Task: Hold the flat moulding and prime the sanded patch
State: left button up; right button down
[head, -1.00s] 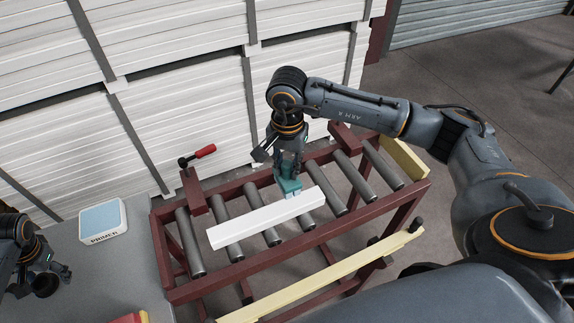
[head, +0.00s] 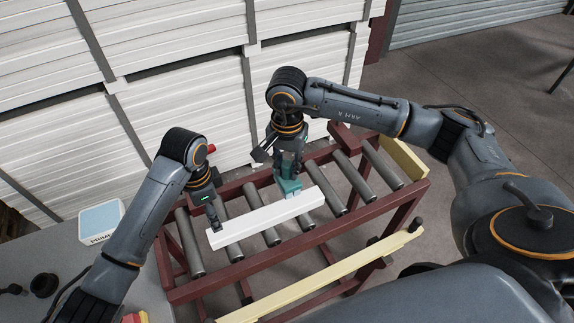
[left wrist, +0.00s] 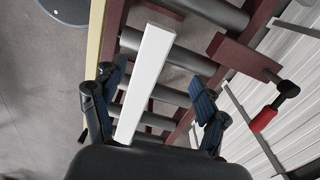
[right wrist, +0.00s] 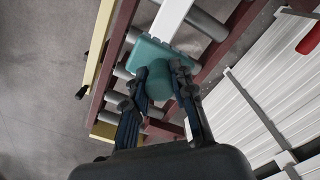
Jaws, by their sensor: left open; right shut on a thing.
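The white flat moulding (head: 265,217) lies across the rollers. In the left wrist view, the moulding (left wrist: 147,85) runs between the spread fingers of my left gripper (left wrist: 155,95). My left gripper (head: 214,218) is open at the moulding's left end in the head view; contact cannot be told. My right gripper (head: 285,168) is shut on a teal applicator (head: 290,187), at the moulding's right end. In the right wrist view the applicator (right wrist: 152,55) has a flat pad and a round handle; whether it touches the moulding is unclear. No sanded patch can be made out.
The moulding rests on a dark red roller stand (head: 310,237) with grey rollers. A red-handled clamp (left wrist: 264,119) is beside the rollers. White board stacks (head: 190,120) stand behind.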

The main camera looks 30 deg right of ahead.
aim_at(225, 230)
pick_arm(q)
jog(key=shift+m, duration=0.4)
jog(key=f, duration=0.3)
jog(key=d+f, duration=0.1)
jog(key=f, duration=0.7)
jog(key=shift+s+d, duration=0.4)
jog(key=c, duration=1.2)
jog(key=shift+c, duration=0.2)
jog(key=shift+s+a+f, duration=0.1)
jog(key=shift+f, duration=0.05)
